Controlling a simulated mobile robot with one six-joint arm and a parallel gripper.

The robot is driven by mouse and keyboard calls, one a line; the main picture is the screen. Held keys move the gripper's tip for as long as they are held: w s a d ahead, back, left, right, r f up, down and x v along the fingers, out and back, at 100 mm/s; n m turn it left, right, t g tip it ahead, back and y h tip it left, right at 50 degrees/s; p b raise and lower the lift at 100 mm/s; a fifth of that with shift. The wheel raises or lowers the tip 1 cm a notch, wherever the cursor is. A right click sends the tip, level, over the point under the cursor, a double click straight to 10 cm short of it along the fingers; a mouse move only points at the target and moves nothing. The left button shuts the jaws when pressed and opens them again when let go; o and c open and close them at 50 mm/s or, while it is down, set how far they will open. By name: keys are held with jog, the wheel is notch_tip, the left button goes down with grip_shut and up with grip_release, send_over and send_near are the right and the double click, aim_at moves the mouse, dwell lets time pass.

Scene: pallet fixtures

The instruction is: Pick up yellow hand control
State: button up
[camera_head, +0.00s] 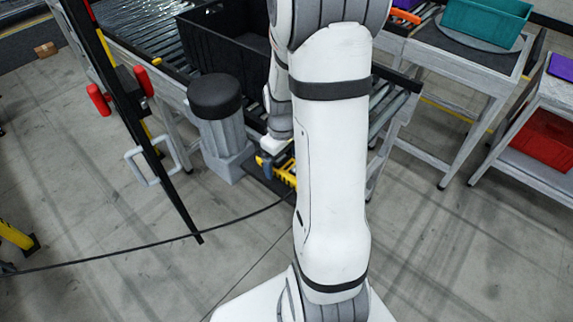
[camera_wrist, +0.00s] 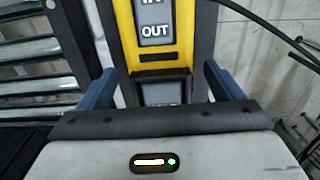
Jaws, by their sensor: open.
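The yellow hand control (camera_wrist: 200,30) fills the upper middle of the wrist view. It has a dark frame and grey buttons, one marked "OUT", another above it partly cut off. My gripper (camera_wrist: 160,85) is open, with one blue finger at each side of the control's lower part. I cannot tell whether the fingers touch it. In the head view, a yellow part of the hand control (camera_head: 286,178) shows low beside the conveyor, partly hidden by my arm. My gripper (camera_head: 268,165) is there too, mostly hidden.
A roller conveyor (camera_head: 140,35) carries a black crate (camera_head: 215,42). A grey post with a black cap (camera_head: 214,97) stands left of the gripper. A black pole (camera_head: 165,185) and a cable (camera_head: 130,247) are at left. A table with a teal bin (camera_head: 485,20) stands at right.

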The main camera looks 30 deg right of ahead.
jog(key=shift+c, duration=0.2)
jog(key=c, duration=1.3)
jog(key=shift+o, duration=0.2)
jog(key=shift+r, duration=0.1)
